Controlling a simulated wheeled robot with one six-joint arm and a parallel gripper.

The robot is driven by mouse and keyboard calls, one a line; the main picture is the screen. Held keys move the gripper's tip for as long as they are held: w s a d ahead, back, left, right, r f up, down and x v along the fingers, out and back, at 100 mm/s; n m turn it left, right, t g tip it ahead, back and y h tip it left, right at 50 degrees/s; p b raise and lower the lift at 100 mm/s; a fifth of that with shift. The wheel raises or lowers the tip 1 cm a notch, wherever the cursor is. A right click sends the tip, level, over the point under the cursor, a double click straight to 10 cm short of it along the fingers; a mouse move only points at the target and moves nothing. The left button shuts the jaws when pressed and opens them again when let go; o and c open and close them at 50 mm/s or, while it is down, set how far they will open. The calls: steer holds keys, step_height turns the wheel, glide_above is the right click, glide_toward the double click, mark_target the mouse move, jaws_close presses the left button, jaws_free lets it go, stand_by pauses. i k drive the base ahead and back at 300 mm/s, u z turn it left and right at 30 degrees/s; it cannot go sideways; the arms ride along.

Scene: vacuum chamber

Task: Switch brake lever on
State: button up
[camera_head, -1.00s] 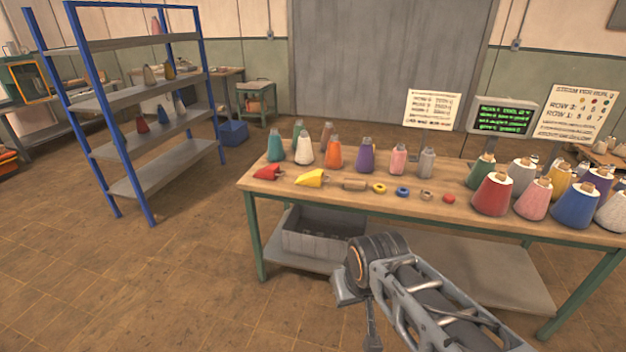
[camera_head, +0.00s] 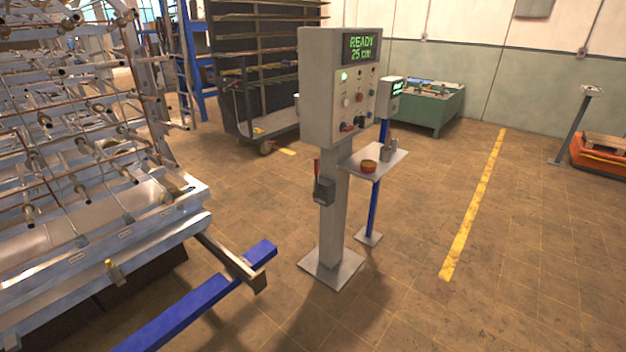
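A grey control pedestal (camera_head: 335,210) stands upright on a square base plate in the middle of the head view. On its left side, partway up the post, is a small dark box (camera_head: 324,192) with a short red handle (camera_head: 317,167) pointing up. This looks like the brake lever, though it is small and I cannot tell its setting. My gripper is not in view.
A large metal frame machine (camera_head: 90,220) fills the left side. A blue bar (camera_head: 200,300) juts out low across the floor in front of the pedestal. A small shelf (camera_head: 376,160) holds a red cup. Floor to the right, around the yellow line (camera_head: 472,210), is clear.

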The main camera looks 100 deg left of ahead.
mark_target(318, 193)
steer(key=u, duration=2.95)
steer(key=i, duration=1.55)
steer(key=u, duration=0.4)
steer(key=i, duration=1)
steer(key=u, duration=1.15)
steer(key=i, duration=0.6)
steer(key=u, duration=0.35)
